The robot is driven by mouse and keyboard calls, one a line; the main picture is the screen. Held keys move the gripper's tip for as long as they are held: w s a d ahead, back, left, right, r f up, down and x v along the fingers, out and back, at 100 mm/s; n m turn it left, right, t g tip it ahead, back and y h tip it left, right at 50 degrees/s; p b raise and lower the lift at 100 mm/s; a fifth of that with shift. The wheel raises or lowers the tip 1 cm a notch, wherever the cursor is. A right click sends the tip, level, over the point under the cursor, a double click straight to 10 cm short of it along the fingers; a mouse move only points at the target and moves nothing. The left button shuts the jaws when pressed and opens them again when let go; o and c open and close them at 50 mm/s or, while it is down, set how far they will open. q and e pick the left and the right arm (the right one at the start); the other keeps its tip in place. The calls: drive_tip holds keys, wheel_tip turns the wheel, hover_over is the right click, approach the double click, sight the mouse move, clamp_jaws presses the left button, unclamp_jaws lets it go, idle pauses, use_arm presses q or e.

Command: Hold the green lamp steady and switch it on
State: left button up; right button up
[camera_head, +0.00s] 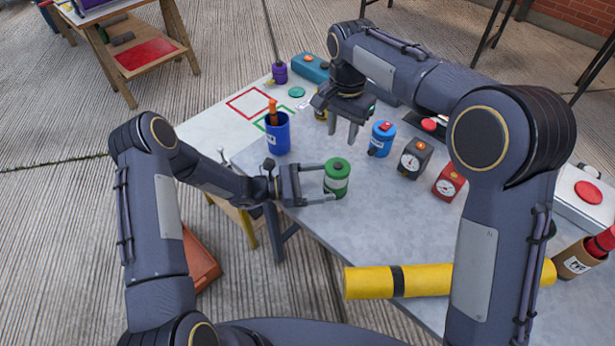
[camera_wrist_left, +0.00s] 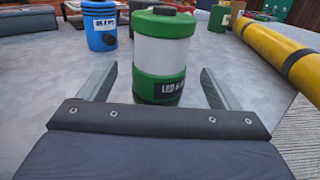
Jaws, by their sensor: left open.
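The green lamp (camera_head: 337,178) stands upright on the grey table, with a white middle band and a dark knob on top. In the left wrist view the lamp (camera_wrist_left: 162,55) stands between the two fingers, its label facing the camera. My left gripper (camera_head: 326,183) is open, its fingers on either side of the lamp, with gaps showing in the wrist view. My right gripper (camera_head: 343,130) is open and empty, pointing down above the table, behind the lamp and close to the blue lamp (camera_head: 382,139).
A blue cup (camera_head: 278,135) with an orange-handled tool stands left of the lamp. A black gauge box (camera_head: 414,158) and red gauge box (camera_head: 448,183) stand to the right. A yellow roll (camera_head: 370,282) lies along the near edge. The table around the lamp is clear.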

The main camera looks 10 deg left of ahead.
sight(334, 180)
use_arm(q)
drive_tip(key=shift+x, duration=1.95)
drive_tip(key=shift+c, duration=0.2)
drive_tip(key=c, duration=1.2)
drive_tip(key=shift+c, duration=0.2)
use_arm(e)
clamp_jaws()
